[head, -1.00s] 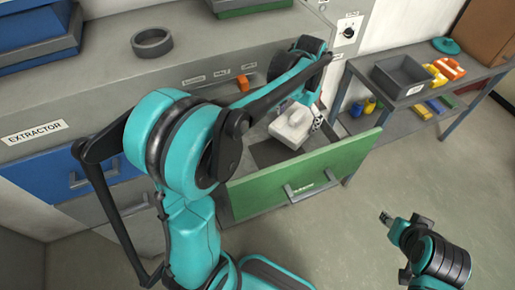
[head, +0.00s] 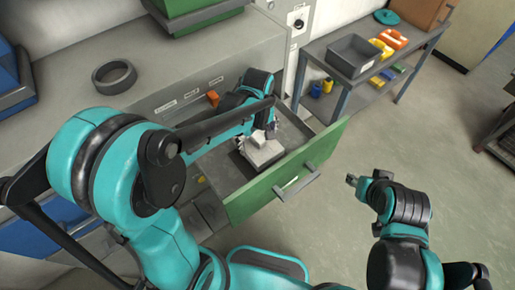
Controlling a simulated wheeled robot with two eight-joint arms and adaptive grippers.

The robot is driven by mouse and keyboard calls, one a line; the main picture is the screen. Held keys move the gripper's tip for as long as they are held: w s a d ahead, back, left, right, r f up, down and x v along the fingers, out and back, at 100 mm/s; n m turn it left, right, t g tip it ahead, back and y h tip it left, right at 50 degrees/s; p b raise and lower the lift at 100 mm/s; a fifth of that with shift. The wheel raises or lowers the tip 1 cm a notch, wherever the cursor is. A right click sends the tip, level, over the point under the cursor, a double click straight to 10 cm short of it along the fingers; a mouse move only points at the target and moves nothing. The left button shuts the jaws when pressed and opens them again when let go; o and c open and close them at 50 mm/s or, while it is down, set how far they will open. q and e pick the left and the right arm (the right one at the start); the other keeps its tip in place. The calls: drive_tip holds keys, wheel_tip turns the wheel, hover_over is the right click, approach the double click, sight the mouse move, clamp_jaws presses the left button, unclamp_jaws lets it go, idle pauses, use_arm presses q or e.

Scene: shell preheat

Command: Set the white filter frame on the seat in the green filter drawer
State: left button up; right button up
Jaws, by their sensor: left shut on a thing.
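The green filter drawer (head: 290,179) is pulled open, its green front facing the room and its grey inside visible. The white filter frame (head: 263,153) is inside the drawer's outline, low over or touching a dark patch of the floor; I cannot tell which. The seat is mostly hidden under it. My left gripper (head: 268,134) comes from above and behind, shut on the frame's far side, partly covered by its own arm. My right gripper (head: 352,180) is outside the drawer, to the right of its front, small in view; its jaws are unclear.
A grey ring (head: 114,77) lies on the counter (head: 165,70). An orange piece (head: 212,98) sits on the cabinet face behind the drawer. A side table at right holds a grey bin (head: 355,57) and yellow and orange items.

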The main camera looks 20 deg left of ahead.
sight(257, 148)
use_arm(q)
wheel_tip(257, 148, down, 4)
drive_tip(key=shift+b, duration=0.55)
drive_tip(key=shift+f, duration=0.1)
drive_tip(key=o, duration=1.1)
drive_tip(key=shift+f, duration=0.1)
drive_tip(key=shift+c, duration=0.2)
